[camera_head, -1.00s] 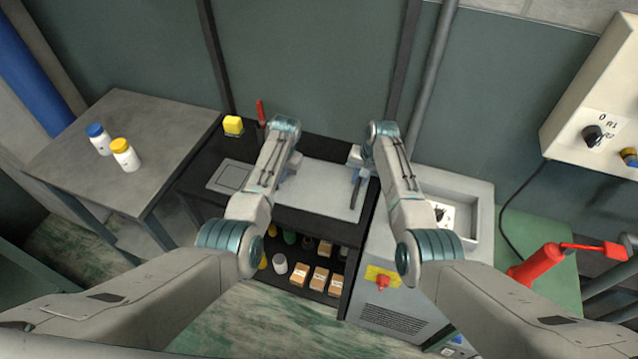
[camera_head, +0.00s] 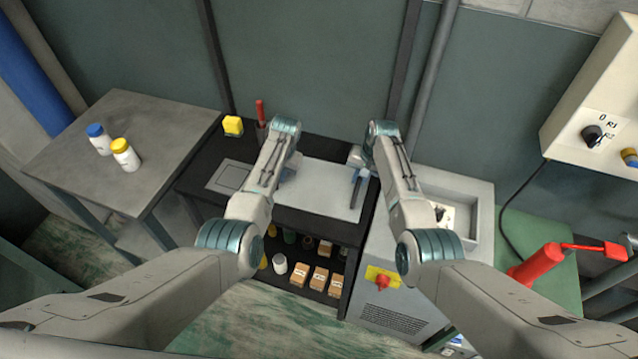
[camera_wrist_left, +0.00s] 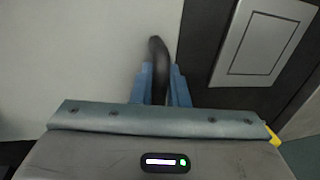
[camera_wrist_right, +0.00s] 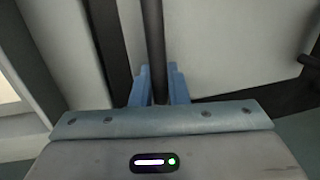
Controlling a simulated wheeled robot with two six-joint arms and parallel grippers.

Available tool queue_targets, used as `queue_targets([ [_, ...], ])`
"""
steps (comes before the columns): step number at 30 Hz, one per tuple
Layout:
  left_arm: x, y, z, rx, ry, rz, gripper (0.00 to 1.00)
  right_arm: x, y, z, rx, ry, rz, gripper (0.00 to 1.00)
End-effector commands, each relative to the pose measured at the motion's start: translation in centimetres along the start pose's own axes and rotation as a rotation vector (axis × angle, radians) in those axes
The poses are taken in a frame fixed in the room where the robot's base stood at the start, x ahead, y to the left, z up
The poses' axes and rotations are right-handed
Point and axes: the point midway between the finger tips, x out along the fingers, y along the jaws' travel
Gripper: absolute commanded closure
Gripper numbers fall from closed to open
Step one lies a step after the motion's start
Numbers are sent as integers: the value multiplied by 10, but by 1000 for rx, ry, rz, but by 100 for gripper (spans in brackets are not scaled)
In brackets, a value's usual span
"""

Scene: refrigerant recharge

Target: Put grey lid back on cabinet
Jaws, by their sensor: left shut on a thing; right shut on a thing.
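The grey lid (camera_head: 322,190) is a flat light plate at the black bench top, with a dark bar handle at each end. My left gripper (camera_wrist_left: 158,85) is shut on the lid's left handle. My right gripper (camera_wrist_right: 158,85) is shut on the right handle, which also shows in the head view (camera_head: 356,192). I cannot tell whether the lid touches the bench. The cabinet (camera_head: 385,300) stands just right of the bench, with its top open and a white and black part (camera_head: 441,214) visible inside. The right forearm hides some of the opening.
The black bench (camera_head: 315,223) holds a square grey panel (camera_head: 230,177), a yellow block (camera_head: 233,125) and a red-handled tool (camera_head: 261,112). Its shelf holds boxes and jars. A red switch (camera_head: 382,282) sits on the cabinet front. A red device (camera_head: 538,264) stands at right.

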Motion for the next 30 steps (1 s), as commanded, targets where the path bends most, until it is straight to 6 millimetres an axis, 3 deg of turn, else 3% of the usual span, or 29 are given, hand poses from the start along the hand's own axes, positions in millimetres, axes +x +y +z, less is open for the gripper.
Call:
queue_targets([
  [18,-45,-9,0,0,1,0,100,-45,-10,-1,0,2,-1,100],
  [30,-49,-10,0,0,1,0,100,-50,-11,0,0,1,-2,100],
])
